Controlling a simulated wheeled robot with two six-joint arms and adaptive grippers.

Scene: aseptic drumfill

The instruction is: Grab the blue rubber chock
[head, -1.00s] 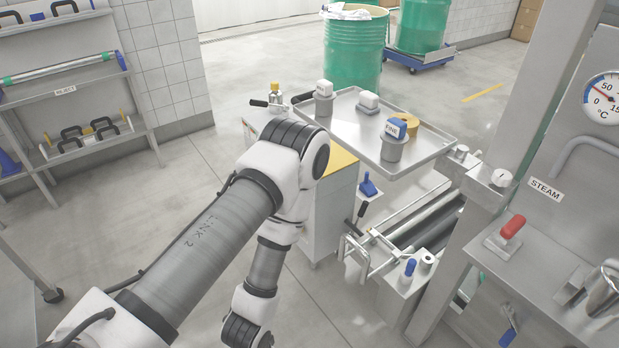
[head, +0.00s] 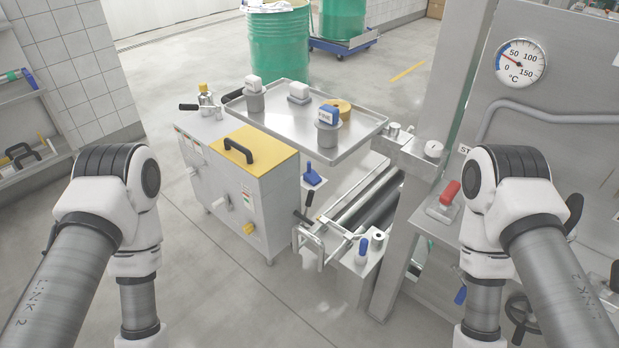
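A small blue wedge-like piece that looks like the rubber chock (head: 312,176) sits on a small light plate just right of the yellow-topped cabinet, below the steel tray. Its lower edge and exact contact are too small to make out. Both my arms show in the head view, left and right, with their forearms running down out of the bottom edge. Neither gripper is in view, so whether they are open or hold anything is hidden.
The grey cabinet (head: 240,195) with a yellow lid stands centre. The steel tray (head: 285,128) holds several capped pieces. A roller conveyor (head: 370,205) and a steel post (head: 405,215) stand to the right, beside the gauge panel (head: 560,110). Floor at left is clear.

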